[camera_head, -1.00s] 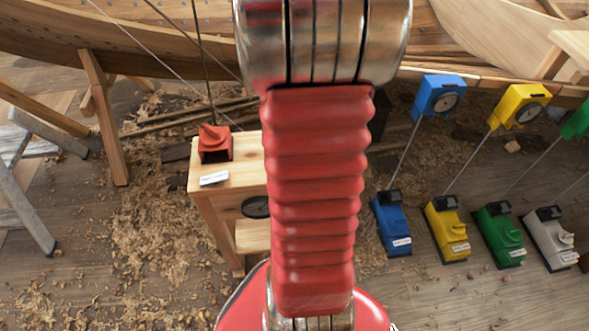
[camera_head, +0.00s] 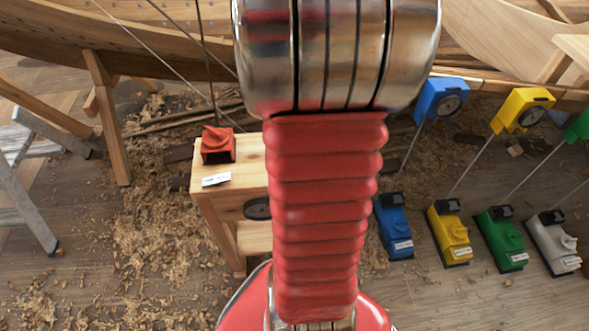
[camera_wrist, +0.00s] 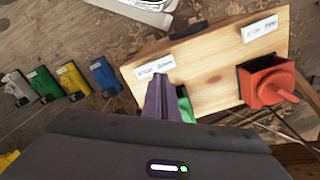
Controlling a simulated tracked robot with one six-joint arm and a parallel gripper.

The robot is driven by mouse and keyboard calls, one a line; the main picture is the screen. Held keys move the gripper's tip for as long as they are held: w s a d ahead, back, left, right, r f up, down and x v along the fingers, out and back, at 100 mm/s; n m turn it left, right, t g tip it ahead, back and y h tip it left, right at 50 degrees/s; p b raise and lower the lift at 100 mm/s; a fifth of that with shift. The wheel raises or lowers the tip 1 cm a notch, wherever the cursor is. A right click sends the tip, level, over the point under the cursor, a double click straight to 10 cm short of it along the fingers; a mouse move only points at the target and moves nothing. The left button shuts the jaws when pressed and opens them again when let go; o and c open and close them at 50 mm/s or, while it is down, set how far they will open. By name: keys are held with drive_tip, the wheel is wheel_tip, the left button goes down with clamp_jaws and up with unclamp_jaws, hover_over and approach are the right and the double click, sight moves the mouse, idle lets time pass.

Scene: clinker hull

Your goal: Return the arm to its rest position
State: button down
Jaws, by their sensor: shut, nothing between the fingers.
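My arm, with its red bellows sleeve and metal joint, fills the middle of the head view and hides part of the scene behind it. My gripper (camera_wrist: 162,100) shows in the wrist view as a dark pair of fingers, shut and empty. In that view the fingers overlap the wooden stand (camera_wrist: 207,70); I cannot tell how far above it they are. The same stand (camera_head: 240,170) is left of my arm in the head view, partly hidden.
A red device (camera_head: 217,146) sits on the stand. Blue (camera_head: 393,227), yellow (camera_head: 449,233), green (camera_head: 501,240) and grey (camera_head: 551,243) units stand on the floor at right. A wooden hull (camera_head: 150,40) crosses the back. A metal trestle (camera_head: 30,190) stands at left.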

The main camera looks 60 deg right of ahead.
idle(0.5)
drive_tip(key=w+a+r+n+t, duration=0.1)
drive_tip(key=a+r+n, duration=0.4)
drive_tip(key=a, duration=0.5)
drive_tip(key=w+a+r+n+t, duration=0.1)
drive_tip(key=a+r+n, duration=0.4)
drive_tip(key=a, duration=0.6)
drive_tip(key=a+r+n+t, duration=0.3)
drive_tip(key=a+r+n, duration=0.2)
drive_tip(key=a, duration=0.5)
drive_tip(key=shift+w+a+r+n+t, duration=0.15)
drive_tip(key=shift+w+r+n+t, duration=0.15)
drive_tip(key=shift+w+n, duration=0.1)
